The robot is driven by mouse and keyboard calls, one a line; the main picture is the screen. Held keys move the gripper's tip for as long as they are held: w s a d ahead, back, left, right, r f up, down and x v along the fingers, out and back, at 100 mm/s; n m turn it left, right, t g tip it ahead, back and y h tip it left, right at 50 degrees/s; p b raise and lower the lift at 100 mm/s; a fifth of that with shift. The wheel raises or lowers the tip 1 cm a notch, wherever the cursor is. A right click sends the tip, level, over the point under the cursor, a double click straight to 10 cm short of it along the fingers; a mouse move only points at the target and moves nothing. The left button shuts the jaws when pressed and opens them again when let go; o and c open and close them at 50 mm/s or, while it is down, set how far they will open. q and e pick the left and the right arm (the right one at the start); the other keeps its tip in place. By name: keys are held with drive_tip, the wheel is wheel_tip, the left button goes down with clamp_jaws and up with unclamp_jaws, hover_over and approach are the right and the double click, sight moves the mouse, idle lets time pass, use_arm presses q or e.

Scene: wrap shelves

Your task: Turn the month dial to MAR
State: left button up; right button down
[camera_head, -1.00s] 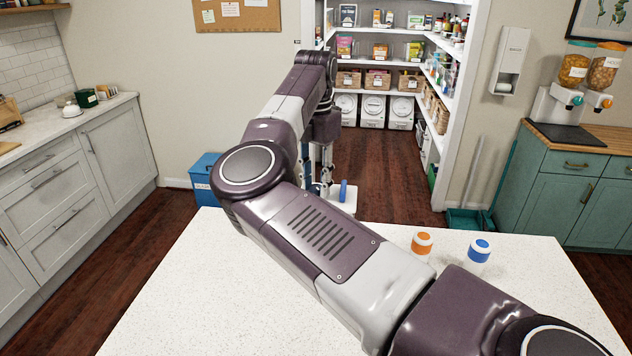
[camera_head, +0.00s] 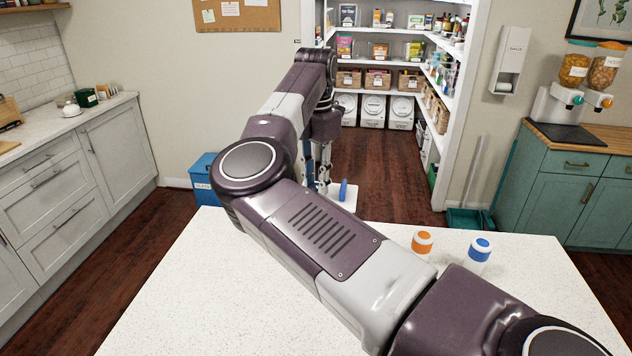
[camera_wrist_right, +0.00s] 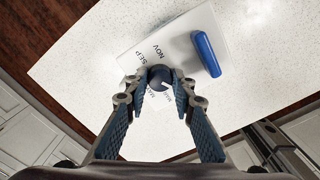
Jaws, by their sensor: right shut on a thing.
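SEP and NOV are readable on the plate; other labels near the fingers are partly hidden. A pale mark shows on the knob, but I cannot tell which month it points at. My right gripper (camera_wrist_right: 161,88) is shut on the knob, one finger on each side. In the head view my right gripper (camera_head: 321,184) reaches down at the white plate (camera_head: 349,204), and the knob is hidden there. My left gripper is not in view.
A blue upright bar (camera_wrist_right: 207,54) stands on the plate beside the knob. An orange-topped jar (camera_head: 422,243) and a blue-topped jar (camera_head: 479,250) stand on the white counter (camera_head: 180,300). My right arm crosses above the counter. The counter's left part is clear.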

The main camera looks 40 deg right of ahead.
sight(316, 185)
drive_tip(key=m, duration=0.4)
drive_tip(key=shift+b, duration=0.3)
drive_tip(key=shift+m, duration=2.2)
drive_tip(key=c, duration=1.6)
unclamp_jaws()
wheel_tip(316, 185, up, 12)
